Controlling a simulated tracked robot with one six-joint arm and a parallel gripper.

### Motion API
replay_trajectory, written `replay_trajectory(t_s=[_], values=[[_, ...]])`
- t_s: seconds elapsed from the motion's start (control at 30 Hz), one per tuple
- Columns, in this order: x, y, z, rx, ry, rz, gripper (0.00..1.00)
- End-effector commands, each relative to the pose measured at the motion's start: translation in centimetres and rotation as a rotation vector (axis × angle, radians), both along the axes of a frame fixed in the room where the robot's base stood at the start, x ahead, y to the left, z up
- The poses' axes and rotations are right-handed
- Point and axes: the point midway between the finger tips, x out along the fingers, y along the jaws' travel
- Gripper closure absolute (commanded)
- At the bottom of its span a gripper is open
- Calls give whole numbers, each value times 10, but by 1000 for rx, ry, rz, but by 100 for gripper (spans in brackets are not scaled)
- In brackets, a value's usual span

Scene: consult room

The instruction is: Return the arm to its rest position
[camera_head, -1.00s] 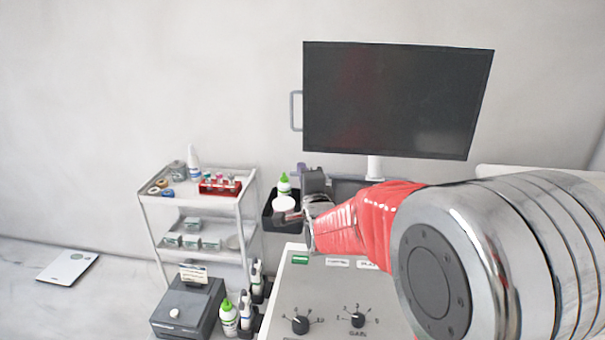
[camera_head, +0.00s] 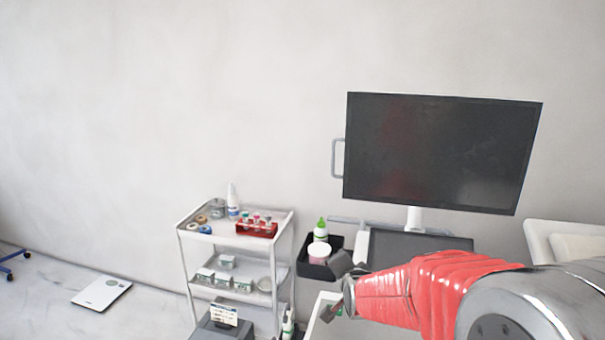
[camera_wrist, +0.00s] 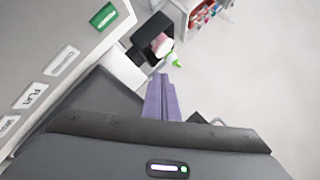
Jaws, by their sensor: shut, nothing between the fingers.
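My arm, in a red sleeve with a silver joint, comes in from the lower right of the head view. Its end is beside the black bin, over the near side of the grey console. My gripper (camera_wrist: 162,96) shows in the wrist view as two purple fingers close together, shut and empty. They point toward the black bin (camera_wrist: 149,40) but look apart from it. In the head view the fingertips cannot be made out clearly.
A black bin (camera_head: 316,271) holds a green-capped bottle (camera_head: 321,231) and a white-lidded jar (camera_head: 319,252). A monitor (camera_head: 440,150) stands behind my arm. A white trolley (camera_head: 205,238) with a red tube rack (camera_head: 257,228) is at left. A floor scale (camera_head: 101,292) lies farther left.

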Motion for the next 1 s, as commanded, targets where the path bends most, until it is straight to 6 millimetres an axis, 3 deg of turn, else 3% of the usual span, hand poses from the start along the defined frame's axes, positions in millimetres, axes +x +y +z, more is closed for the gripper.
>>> replay_trajectory(t_s=[0.17,0.4,0.7,1.0], values=[[-47,-5,-22,-192,172,123,100],[-125,-15,-32,-412,374,322,100],[-224,-30,-24,-594,552,561,100],[-305,-42,-7,-688,637,714,100]])
